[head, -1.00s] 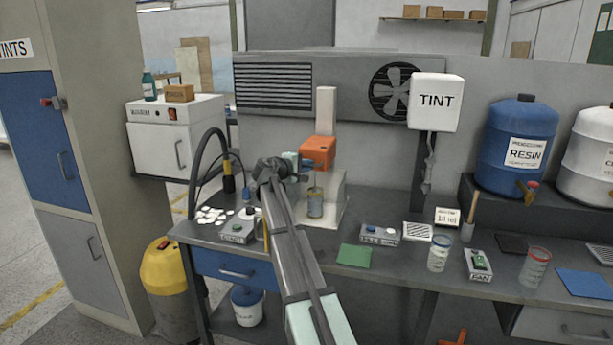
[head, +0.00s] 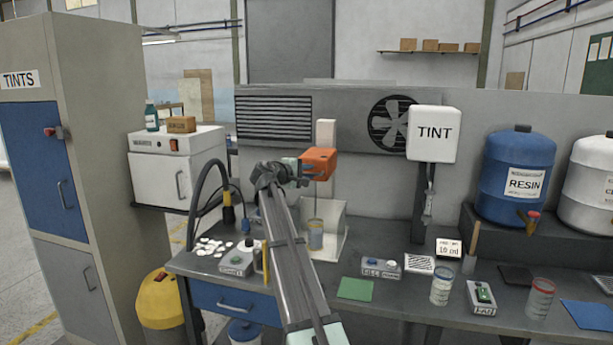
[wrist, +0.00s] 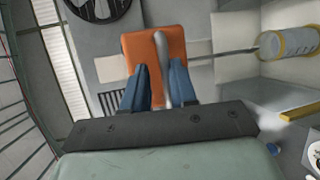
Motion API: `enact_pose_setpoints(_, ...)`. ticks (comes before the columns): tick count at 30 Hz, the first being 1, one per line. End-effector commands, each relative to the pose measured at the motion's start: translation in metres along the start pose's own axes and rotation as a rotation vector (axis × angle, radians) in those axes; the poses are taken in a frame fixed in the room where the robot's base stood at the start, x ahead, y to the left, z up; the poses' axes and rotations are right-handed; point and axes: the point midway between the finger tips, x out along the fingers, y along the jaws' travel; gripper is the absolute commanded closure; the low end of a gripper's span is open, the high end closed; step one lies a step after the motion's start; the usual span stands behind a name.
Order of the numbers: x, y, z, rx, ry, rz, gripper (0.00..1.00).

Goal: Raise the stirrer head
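The orange stirrer head (head: 319,160) sits on a pale upright column (head: 326,130) at the back of the bench, well above a clear cup (head: 316,236). Its thin shaft (wrist: 222,52) runs down toward the cup (wrist: 290,43); I cannot tell whether its tip is still inside. In the wrist view a grey handle (wrist: 162,66) stands out from the orange head (wrist: 138,50). The blue fingers of my gripper (wrist: 160,82) lie on both sides of the handle and appear shut on it. In the head view my gripper (head: 300,171) is at the left of the head.
A small control box (head: 236,262) and white discs (head: 212,246) lie left of my arm. The TINT box (head: 434,134) hangs right of the column.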

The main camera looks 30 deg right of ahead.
Motion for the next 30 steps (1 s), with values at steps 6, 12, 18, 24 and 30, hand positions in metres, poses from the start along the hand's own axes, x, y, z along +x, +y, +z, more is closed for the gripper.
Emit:
enact_pose_setpoints(6, 0.000, -0.001, 0.000, -0.001, 0.000, -0.002, 0.62)
enact_pose_setpoints(12, -0.002, -0.002, 0.000, 0.000, 0.000, -0.004, 0.62)
enact_pose_setpoints(18, -0.021, -0.003, 0.001, 0.000, 0.000, -0.004, 0.62)
enact_pose_setpoints(24, -0.060, -0.003, 0.001, 0.000, 0.003, -0.004, 0.62)
enact_pose_setpoints(30, -0.098, -0.002, 0.001, 0.000, 0.002, -0.002, 0.62)
